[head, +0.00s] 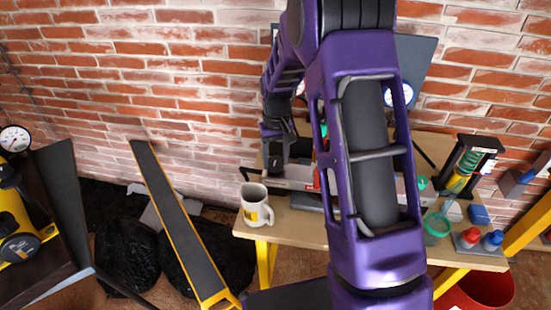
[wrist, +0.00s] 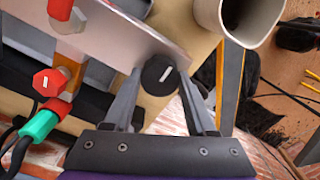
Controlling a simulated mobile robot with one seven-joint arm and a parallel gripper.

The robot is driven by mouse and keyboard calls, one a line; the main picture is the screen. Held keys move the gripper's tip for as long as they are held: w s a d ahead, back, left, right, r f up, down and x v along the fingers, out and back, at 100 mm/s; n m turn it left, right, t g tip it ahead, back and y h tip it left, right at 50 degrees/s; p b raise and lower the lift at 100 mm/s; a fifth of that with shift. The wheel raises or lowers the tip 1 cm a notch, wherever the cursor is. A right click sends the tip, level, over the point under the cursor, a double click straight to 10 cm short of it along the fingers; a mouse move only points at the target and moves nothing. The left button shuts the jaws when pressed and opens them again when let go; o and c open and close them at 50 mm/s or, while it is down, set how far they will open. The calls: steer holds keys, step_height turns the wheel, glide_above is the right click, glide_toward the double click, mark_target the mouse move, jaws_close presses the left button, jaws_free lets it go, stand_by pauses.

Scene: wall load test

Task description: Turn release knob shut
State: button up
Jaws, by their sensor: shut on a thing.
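A round black knob (wrist: 153,84) with a short white mark sits at the end of a grey metal body (wrist: 120,40) in the wrist view. The white mark lies slanted. I take this to be the release knob; no label is readable. My gripper (wrist: 160,80) has one finger on each side of the knob and is shut on it. In the head view my gripper (head: 275,160) is small and dark at the left part of the workbench (head: 290,228), and the knob cannot be made out there.
A white mug (head: 254,205) stands close by on the bench's left edge; it also shows in the wrist view (wrist: 240,20). Red hex knobs (wrist: 48,82) and a green hose fitting (wrist: 38,125) are at the left in the wrist view. The brick wall (head: 190,80) is behind.

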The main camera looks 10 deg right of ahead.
mark_target(277, 160)
stand_by(0.5)
steer(key=o, duration=1.4)
steer(key=shift+r, duration=0.1)
step_height(277, 160, up, 17)
steer(key=shift+d+r+p, duration=0.15)
steer(key=shift+p, duration=0.65)
